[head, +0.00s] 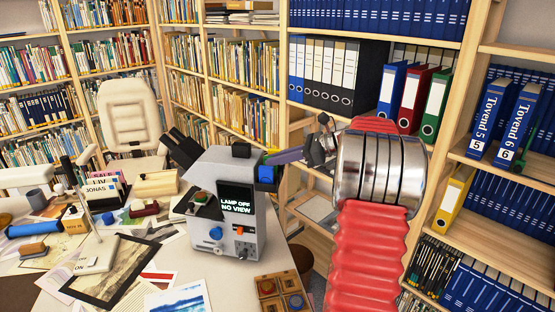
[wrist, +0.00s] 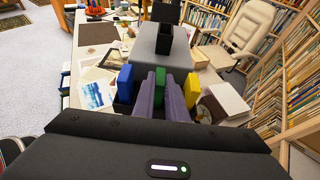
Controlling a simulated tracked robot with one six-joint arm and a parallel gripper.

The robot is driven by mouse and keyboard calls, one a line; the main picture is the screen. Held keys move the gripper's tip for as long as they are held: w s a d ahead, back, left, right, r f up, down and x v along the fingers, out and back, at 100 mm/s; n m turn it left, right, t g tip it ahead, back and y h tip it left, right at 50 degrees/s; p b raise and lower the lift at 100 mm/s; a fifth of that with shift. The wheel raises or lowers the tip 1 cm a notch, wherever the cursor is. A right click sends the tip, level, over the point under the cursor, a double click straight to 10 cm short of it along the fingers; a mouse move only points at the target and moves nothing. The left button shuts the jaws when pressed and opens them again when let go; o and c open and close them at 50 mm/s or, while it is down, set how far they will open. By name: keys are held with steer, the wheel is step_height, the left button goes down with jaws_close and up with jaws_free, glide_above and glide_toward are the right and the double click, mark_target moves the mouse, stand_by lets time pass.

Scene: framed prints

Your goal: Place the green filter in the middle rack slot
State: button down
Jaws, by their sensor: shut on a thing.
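In the wrist view my gripper (wrist: 160,92) has its purple fingers shut on the green filter (wrist: 160,86). The green filter stands upright between a blue filter (wrist: 124,88) on the left and a yellow filter (wrist: 192,90) on the right. The dark rack (wrist: 123,108) shows below the blue filter, on the side of the grey machine. The fingers hide the green filter's lower part, so I cannot tell how deep it sits in the middle slot. In the head view my gripper (head: 282,157) reaches the machine's right side, beside the blue filter (head: 266,174).
The grey machine (head: 235,180) has a screen reading "LAMP OFF NO VIEW". The desk on its left holds prints, a framed picture (head: 112,272) and small objects. A wooden tray (head: 282,296) lies at the front. Bookshelves stand behind and to the right.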

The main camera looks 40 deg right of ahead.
steer(key=c, duration=1.8)
jaws_free()
steer(key=shift+s+d+r, duration=0.25)
steer(key=shift+s+d, duration=0.05)
steer(key=shift+s, duration=0.05)
steer(key=v, duration=1.1)
